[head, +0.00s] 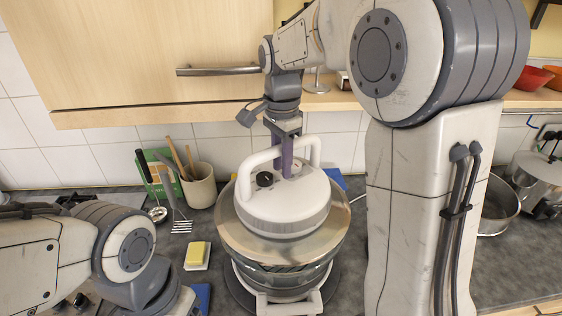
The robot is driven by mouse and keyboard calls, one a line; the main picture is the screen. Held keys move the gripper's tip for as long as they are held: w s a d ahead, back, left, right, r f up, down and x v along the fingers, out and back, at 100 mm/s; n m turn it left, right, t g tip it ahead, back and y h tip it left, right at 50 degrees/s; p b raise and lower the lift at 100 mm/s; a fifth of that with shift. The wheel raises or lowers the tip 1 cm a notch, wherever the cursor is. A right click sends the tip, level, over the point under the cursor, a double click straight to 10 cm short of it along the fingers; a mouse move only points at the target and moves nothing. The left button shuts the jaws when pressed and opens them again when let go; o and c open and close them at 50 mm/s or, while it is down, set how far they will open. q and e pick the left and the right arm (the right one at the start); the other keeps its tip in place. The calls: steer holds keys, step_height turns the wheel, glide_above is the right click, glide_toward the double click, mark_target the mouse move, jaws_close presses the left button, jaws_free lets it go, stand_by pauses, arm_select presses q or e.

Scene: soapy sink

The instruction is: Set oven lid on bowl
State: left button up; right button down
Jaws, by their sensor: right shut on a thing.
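The oven lid (284,211) is a white round cover with a dark knob and a raised white handle. My right gripper (288,165) comes down from above and is shut on the lid's handle. The lid is level, or nearly so, above the glass bowl (282,278), which stands in a white stand on the counter. A wide shiny metal rim (236,237) shows around and below the lid. I cannot tell whether the lid touches it. My left arm shows at the lower left, but its gripper is not in view.
A yellow sponge on a white dish (197,255) sits left of the bowl. Utensils and a beige crock (199,185) stand behind it. A steel pot (538,178) is at the far right. A wooden cabinet (140,55) hangs above the counter.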

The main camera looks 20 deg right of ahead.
steer(key=shift+f+b, duration=1.15)
steer(key=shift+f, duration=0.5)
steer(key=c, duration=0.6)
jaws_free()
steer(key=shift+o, duration=0.3)
steer(key=shift+f, duration=0.2)
step_height(320, 180, up, 11)
steer(key=shift+f+b, duration=0.1)
steer(key=shift+b, duration=0.45)
